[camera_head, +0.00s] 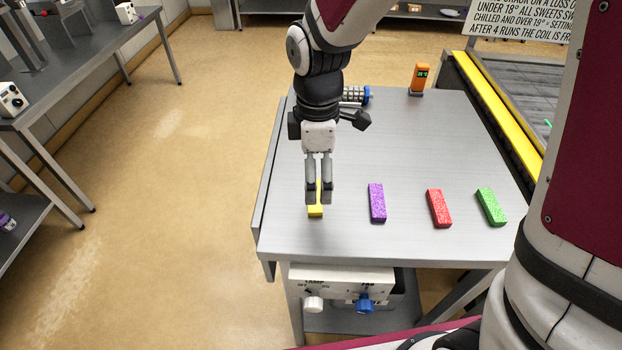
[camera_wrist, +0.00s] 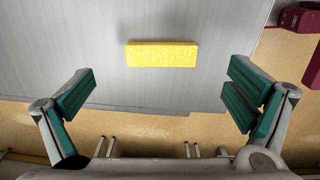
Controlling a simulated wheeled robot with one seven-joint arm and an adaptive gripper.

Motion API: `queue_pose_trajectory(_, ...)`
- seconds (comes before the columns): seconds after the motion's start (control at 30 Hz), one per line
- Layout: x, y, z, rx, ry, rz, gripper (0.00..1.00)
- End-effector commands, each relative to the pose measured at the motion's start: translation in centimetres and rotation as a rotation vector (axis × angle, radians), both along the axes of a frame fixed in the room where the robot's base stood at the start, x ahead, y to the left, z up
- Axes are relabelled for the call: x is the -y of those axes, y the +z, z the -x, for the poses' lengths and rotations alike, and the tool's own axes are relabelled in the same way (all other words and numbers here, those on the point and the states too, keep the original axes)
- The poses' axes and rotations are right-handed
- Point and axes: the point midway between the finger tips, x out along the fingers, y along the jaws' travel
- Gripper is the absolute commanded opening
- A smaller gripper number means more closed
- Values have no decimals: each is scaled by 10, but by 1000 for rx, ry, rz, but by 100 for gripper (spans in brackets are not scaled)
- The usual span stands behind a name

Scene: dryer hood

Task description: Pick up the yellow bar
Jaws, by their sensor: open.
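The yellow bar (camera_head: 315,210) lies on the metal table (camera_head: 345,240) near its left side, partly hidden behind my gripper in the head view. In the wrist view the yellow bar (camera_wrist: 162,54) lies crosswise, whole and uncovered, beyond the fingertips and between them from side to side. My gripper (camera_head: 319,197) points down over the bar in the head view. Its two fingers also show wide apart in the wrist view (camera_wrist: 160,95), with green pads and nothing between them. I cannot tell the exact height of the fingertips above the bar.
To the right lie a purple bar (camera_head: 377,203), a red bar (camera_head: 439,208) and a green bar (camera_head: 491,207), spaced apart. An orange device with a display (camera_head: 419,78) stands at the back. A control box (camera_head: 340,286) with knobs hangs under the front edge. The table's front strip is clear.

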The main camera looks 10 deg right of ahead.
Motion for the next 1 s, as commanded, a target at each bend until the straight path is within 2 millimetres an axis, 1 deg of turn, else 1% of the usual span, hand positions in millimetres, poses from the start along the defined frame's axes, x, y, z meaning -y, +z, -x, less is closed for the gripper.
queue_pose_trajectory(0.13, -1, -12, 1, -4, 2, 2, 98)
queue_pose_trajectory(0.3, -4, -37, 1, -3, 1, 2, 98)
queue_pose_trajectory(0.4, -3, -48, 1, -3, 1, 1, 98)
queue_pose_trajectory(0.53, -3, -53, 1, 0, 0, 0, 98)
queue_pose_trajectory(0.7, -3, -53, 0, 0, 0, 0, 98)
queue_pose_trajectory(0.73, -3, -53, 0, 0, 0, 0, 96)
queue_pose_trajectory(0.93, -3, -53, 0, 0, 0, 0, 51)
queue_pose_trajectory(0.97, -3, -53, 0, 0, 0, 0, 47)
queue_pose_trajectory(1.0, -3, -53, 0, 0, 0, 0, 47)
